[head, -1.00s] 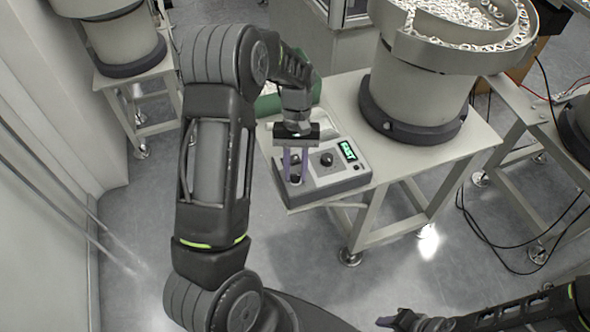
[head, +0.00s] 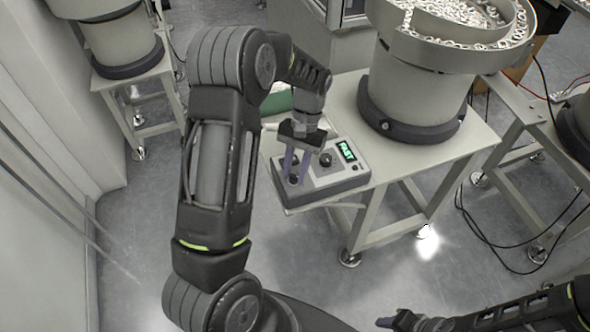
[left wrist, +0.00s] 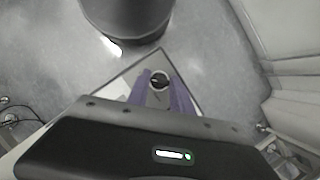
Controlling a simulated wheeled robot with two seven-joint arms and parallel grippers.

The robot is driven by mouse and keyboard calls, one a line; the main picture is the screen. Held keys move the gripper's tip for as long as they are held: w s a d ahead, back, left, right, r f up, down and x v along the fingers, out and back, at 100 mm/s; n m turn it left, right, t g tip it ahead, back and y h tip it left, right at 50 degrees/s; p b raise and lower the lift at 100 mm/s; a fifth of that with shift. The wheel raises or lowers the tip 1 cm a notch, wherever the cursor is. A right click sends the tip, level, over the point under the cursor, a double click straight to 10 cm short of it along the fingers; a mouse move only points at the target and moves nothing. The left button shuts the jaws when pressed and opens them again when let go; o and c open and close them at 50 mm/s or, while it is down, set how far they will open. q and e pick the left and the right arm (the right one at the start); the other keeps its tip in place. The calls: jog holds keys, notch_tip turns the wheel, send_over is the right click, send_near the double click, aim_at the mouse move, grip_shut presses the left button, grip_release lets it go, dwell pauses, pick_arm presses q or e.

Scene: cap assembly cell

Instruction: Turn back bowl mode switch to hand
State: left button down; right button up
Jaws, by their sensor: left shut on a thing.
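The control box (head: 339,181) sits on the stand's tabletop, with a green lit display (head: 346,151) that reads FAST and a dark dial (head: 325,159). The mode switch, a small dark knob (head: 294,180), is at the box's near left. My left gripper (head: 294,174) is over it, with its two purple fingers pointing down and shut on the switch, one on each side. In the left wrist view the switch knob (left wrist: 160,80) shows between the fingertips. Its pointer direction is too small to read. My right gripper (head: 391,321) is low in the head view, far from the box; its jaws are unclear.
A large bowl feeder (head: 415,95) full of small parts stands behind the box on the same stand (head: 440,155). Another feeder (head: 122,40) is at the upper left. Black cables (head: 500,262) lie on the floor at the right. The floor in front of the stand is clear.

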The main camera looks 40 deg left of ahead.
pick_arm(q)
jog(key=c, duration=1.1)
grip_release()
jog(key=v, duration=0.7)
jog(key=shift+w+r, duration=0.2)
jog(key=shift+r, duration=0.15)
